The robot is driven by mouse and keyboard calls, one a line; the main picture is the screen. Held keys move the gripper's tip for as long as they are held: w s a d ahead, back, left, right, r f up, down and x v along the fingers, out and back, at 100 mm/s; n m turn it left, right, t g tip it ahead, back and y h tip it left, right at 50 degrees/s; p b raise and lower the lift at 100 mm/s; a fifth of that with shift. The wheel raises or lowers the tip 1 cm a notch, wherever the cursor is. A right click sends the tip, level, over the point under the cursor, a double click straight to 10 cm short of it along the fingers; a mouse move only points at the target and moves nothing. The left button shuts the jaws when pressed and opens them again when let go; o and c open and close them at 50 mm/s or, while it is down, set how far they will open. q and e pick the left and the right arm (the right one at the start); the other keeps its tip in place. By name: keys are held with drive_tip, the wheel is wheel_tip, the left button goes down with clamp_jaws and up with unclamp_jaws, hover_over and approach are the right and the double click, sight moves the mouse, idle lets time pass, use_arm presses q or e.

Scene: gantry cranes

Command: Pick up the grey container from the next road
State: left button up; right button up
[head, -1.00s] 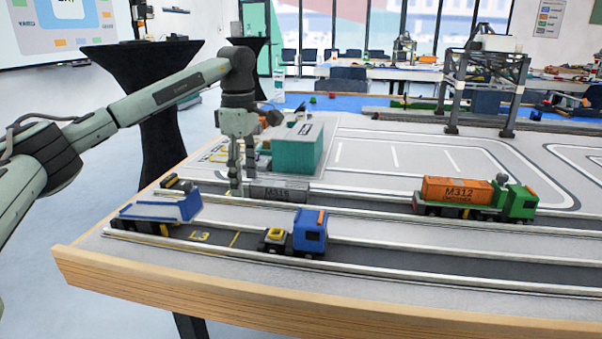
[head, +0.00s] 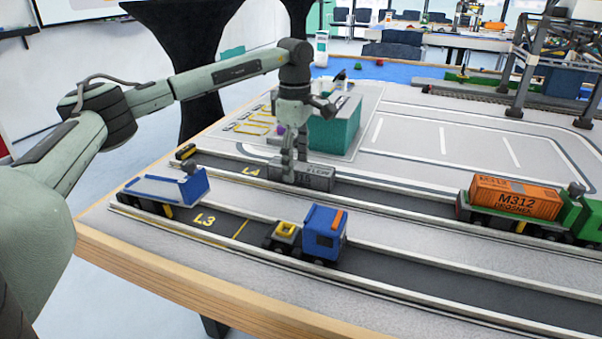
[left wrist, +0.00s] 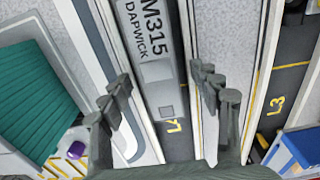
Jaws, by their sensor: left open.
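The grey container (head: 318,178) lies on the road marked L4, the lane behind the L3 lane. In the left wrist view the grey container (left wrist: 150,45) reads M315 DAPWICK and lies lengthwise along its road. My left gripper (head: 294,178) points down at the container's left part and overlaps it in the head view. In the left wrist view my left gripper (left wrist: 161,82) is open, with one finger group on each side of the container's line. I cannot tell how far the fingertips are above the road. My right gripper is not in view.
A blue truck (head: 322,236) and a blue-and-white trailer (head: 165,190) stand on the L3 road. A green truck carries an orange M312 container (head: 515,197) at the right. A teal block (head: 335,132) stands behind the grey container. Low rails edge the roads.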

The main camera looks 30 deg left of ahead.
use_arm(q)
drive_tip(key=shift+f, duration=0.55)
drive_tip(key=c, duration=1.3)
drive_tip(key=shift+w+r, duration=0.1)
drive_tip(key=shift+r, duration=0.05)
drive_tip(key=shift+c, duration=0.2)
